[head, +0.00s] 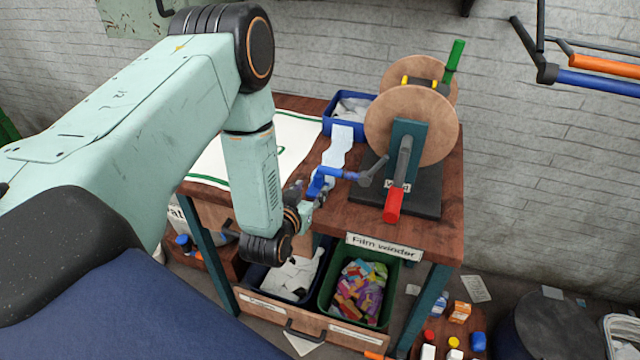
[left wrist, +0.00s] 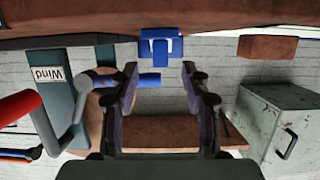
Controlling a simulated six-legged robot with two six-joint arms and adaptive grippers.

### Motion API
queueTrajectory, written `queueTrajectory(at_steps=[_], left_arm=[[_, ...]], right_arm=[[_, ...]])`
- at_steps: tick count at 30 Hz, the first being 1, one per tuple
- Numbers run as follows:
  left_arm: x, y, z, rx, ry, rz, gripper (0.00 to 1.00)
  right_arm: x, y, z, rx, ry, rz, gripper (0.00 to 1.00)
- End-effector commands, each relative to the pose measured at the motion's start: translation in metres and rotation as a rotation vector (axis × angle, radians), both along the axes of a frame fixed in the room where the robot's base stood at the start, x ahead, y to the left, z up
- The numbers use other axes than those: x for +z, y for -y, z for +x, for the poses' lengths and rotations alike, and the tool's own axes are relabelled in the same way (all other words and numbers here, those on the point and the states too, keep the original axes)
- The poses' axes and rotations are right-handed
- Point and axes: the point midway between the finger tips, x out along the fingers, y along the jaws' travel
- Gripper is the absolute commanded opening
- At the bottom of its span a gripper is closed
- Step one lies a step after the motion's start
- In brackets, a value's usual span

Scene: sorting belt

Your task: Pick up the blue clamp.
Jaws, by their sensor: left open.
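The blue clamp (head: 316,186) is at the front edge of the wooden table in the head view, partly hidden beside my left gripper. In the left wrist view the clamp (left wrist: 160,46) sits at the table edge, beyond the fingertips and centred between them. My left gripper (head: 304,196) is beside the clamp in the head view. In the left wrist view the gripper (left wrist: 160,78) is open, with nothing seen held between its fingers. My right gripper is not in view.
A crank with a blue handle (left wrist: 147,82) reaches close to the left finger in the wrist view. The film winder (head: 412,120), with a red handle (head: 393,205), stands on the table's right. A blue bin (head: 338,126) stands behind. Open bins sit below the tabletop.

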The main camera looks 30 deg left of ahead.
Motion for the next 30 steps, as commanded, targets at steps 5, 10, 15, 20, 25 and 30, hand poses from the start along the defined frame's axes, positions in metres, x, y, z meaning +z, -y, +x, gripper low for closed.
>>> queueTrajectory(at_steps=[5,10,15,20,25,30], left_arm=[[-0.007,-0.008,0.026,-0.003,0.003,0.001,0.47],[-0.011,-0.01,0.04,-0.003,0.0,0.0,0.47],[-0.012,-0.01,0.043,-0.004,-0.001,0.0,0.47],[-0.011,-0.009,0.043,-0.004,-0.001,0.0,0.4],[-0.011,-0.01,0.043,-0.004,-0.001,0.0,0.26],[-0.011,-0.01,0.043,-0.003,0.0,0.0,0.12]], right_arm=[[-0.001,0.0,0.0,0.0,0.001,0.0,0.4],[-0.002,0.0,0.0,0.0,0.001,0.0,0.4],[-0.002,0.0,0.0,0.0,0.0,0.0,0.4],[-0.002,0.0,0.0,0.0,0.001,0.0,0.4],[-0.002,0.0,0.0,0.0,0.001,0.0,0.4],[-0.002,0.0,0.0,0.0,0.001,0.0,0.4]])
